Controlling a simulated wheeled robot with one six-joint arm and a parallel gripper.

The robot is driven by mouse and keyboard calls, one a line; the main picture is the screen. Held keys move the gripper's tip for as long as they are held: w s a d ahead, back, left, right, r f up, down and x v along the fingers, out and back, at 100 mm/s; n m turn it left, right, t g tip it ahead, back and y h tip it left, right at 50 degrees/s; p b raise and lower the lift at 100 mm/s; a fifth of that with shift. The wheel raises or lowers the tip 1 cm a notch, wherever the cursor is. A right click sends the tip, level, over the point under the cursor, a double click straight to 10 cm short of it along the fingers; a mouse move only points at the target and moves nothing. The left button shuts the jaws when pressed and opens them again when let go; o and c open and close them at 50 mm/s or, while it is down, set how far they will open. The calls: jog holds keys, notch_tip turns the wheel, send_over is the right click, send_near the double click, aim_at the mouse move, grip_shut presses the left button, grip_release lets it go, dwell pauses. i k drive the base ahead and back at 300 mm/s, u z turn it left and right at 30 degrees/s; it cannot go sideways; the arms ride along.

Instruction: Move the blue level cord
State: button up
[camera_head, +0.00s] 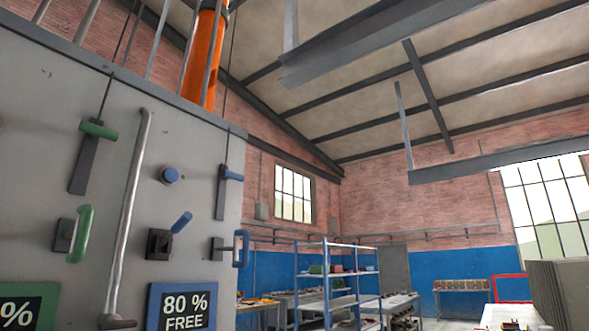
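A blue cross-handle (231,173) hangs on a thin dark cord near the right edge of the grey panel (130,200). I take it for the blue level cord. A dark upright plate (221,197) is behind and below it, and the cord runs up past the panel's top edge. A similar green handle (98,130) hangs on another cord at the upper left. My gripper is not in view.
The panel also bears a blue knob (169,175), a blue lever (182,222), a blue D-handle (241,248), a green D-handle (82,234), a long grey rod (128,215) and a sign reading "80 % FREE" (183,309). Shelving (325,280) stands far behind.

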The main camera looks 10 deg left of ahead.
aim_at(226, 175)
jog(key=z, duration=0.5)
jog(key=i, duration=1.2)
jog(key=u, duration=0.75)
jog(key=i, duration=0.55)
jog(key=u, duration=0.75)
